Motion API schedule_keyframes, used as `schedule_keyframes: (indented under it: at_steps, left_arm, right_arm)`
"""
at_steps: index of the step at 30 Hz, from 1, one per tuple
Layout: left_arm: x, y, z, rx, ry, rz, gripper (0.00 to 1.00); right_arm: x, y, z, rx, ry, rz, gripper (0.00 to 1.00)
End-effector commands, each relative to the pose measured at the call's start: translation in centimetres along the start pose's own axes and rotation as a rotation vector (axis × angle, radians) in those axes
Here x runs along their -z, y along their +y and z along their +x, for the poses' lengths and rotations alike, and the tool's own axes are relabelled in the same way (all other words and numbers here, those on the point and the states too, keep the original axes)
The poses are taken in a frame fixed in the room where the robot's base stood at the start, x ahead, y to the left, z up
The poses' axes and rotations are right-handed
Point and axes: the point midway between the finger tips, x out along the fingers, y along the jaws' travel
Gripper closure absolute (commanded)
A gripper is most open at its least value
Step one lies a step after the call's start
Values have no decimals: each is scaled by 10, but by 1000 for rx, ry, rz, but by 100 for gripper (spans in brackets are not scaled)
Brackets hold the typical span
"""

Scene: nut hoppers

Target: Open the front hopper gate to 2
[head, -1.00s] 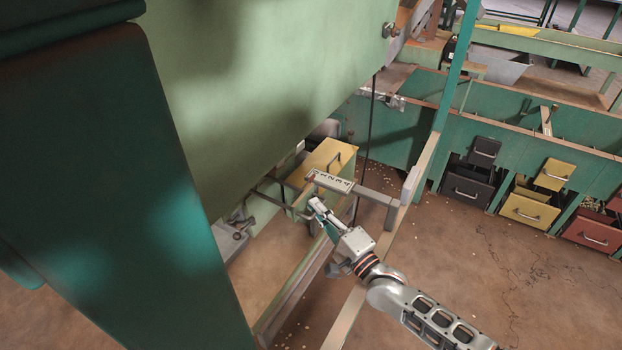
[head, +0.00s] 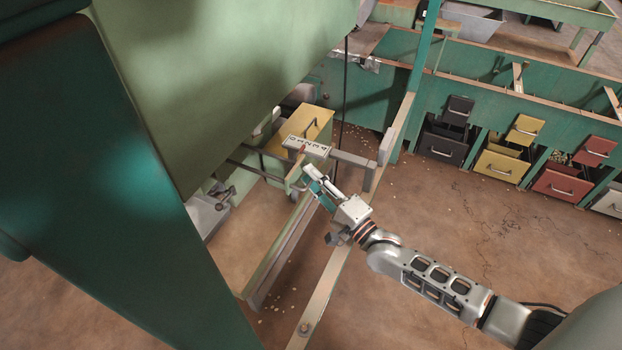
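The front hopper (head: 225,75) is a big pale green bin filling the upper left of the head view. Below it is a pale scale plate (head: 313,148) with small dark marks, too small to read surely. A small reddish pointer (head: 302,150) stands at the plate's near edge, left of its middle. My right gripper (head: 312,178) is just below the plate, at the end of the gate's linkage (head: 262,172). Its fingertips overlap the linkage end, and the grip itself is hidden. My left gripper is not in view.
A yellow box (head: 312,122) stands behind the plate. A green post (head: 424,75) and long rails (head: 330,285) flank my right arm. Black, yellow and red bins (head: 560,183) line a green bench at right. The floor at lower right is clear.

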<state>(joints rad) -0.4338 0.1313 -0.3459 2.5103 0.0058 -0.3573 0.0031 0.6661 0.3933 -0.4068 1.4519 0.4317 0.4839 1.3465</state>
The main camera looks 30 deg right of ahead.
Motion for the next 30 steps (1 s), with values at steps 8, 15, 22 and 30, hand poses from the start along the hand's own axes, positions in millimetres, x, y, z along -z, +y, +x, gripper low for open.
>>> schedule_keyframes:
  at_steps: [8,15,22,30]
  left_arm:
    - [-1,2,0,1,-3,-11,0]
    - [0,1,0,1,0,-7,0]
    - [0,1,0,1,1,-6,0]
    - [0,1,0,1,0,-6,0]
  right_arm:
    - [-1,2,-4,-3,-1,0,77]
    - [-1,3,-42,-6,-2,1,77]
    - [0,2,-88,-5,-1,0,77]
    - [0,1,-118,-2,0,0,77]
